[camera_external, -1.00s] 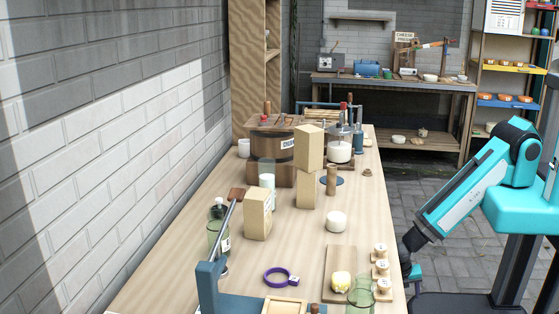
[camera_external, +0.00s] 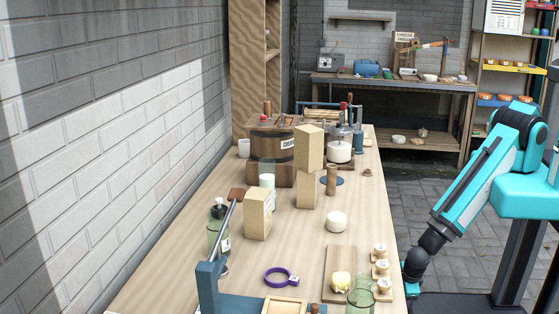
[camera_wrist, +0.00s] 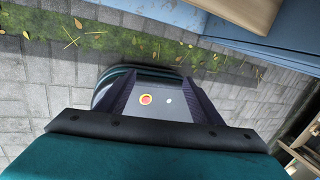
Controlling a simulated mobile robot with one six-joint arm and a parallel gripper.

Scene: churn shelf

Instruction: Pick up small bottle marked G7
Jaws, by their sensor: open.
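A small green glass bottle (camera_external: 217,236) with a dark cap and a pale label stands at the left side of the long table, partly behind a lever arm. Its marking is too small to read, so I cannot tell whether it is G7. My gripper (camera_external: 411,272) is low beside the table's right edge, well away from that bottle. Its fingers are hard to make out there. In the wrist view my gripper (camera_wrist: 162,101) is open and empty, pointing down over the paving. No bottle shows in the wrist view.
The long table (camera_external: 190,277) holds a blue lever press (camera_external: 208,285), a purple ring (camera_external: 277,277), cream blocks (camera_external: 257,214), a wooden churn (camera_external: 272,146), a white jar (camera_external: 336,221) and a green glass (camera_external: 360,296). A brick wall (camera_external: 100,130) borders its left side.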

